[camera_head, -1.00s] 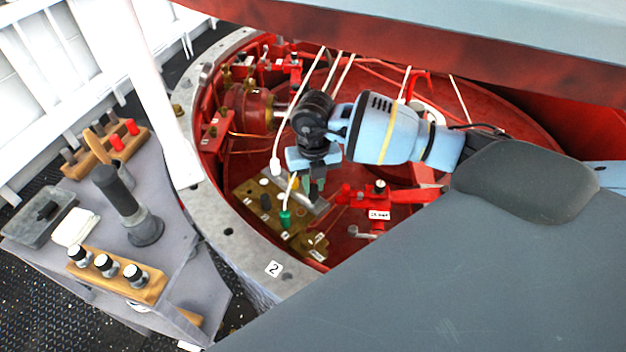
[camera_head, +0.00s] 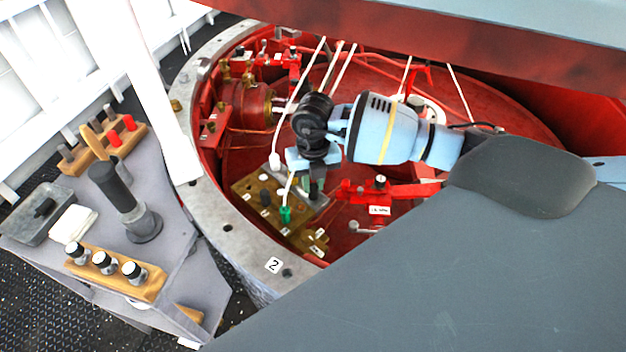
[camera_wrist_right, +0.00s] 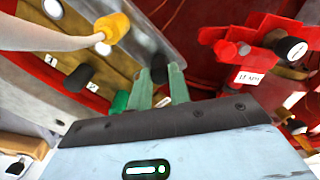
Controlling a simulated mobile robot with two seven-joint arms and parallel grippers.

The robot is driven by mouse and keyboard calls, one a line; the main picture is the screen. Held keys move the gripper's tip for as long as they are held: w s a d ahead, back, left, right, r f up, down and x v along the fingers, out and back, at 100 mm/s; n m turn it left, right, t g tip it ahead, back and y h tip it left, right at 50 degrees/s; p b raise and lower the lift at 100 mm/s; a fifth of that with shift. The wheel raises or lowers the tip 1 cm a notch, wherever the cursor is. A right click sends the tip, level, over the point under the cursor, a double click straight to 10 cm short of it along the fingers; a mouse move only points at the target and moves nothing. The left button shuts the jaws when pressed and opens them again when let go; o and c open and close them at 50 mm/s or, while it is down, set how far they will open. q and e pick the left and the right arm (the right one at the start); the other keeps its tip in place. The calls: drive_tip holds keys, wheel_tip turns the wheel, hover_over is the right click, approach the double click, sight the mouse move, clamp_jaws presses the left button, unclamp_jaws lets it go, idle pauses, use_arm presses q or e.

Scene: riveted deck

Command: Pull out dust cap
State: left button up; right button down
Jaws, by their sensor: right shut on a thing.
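My right gripper (camera_head: 314,188) reaches down over the brass panel (camera_head: 248,186) in the red well. In the right wrist view its green fingers (camera_wrist_right: 160,80) are shut on a small black dust cap (camera_wrist_right: 159,68) at the grey plate (camera_wrist_right: 130,15) beside the panel. Whether the cap is still seated is hard to tell. The panel carries a green cap (camera_head: 285,214), a black cap (camera_head: 266,199) and a white cap (camera_wrist_right: 52,8). A yellow cap (camera_wrist_right: 112,28) with a pale cable shows close to the fingers. My left gripper is out of view.
A red valve fitting (camera_head: 378,190) with a label stands just right of the gripper. Pale cables hang across the well. A grey stone rim (camera_head: 228,229) borders it. A grey side table (camera_head: 170,240) on the left holds wooden racks, a black-handled tool (camera_head: 118,190) and a tray.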

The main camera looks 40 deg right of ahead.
idle(0.3)
drive_tip(key=c, duration=1.2)
unclamp_jaws()
drive_tip(key=shift+r, duration=3.9)
drive_tip(key=shift+s+f, duration=0.1)
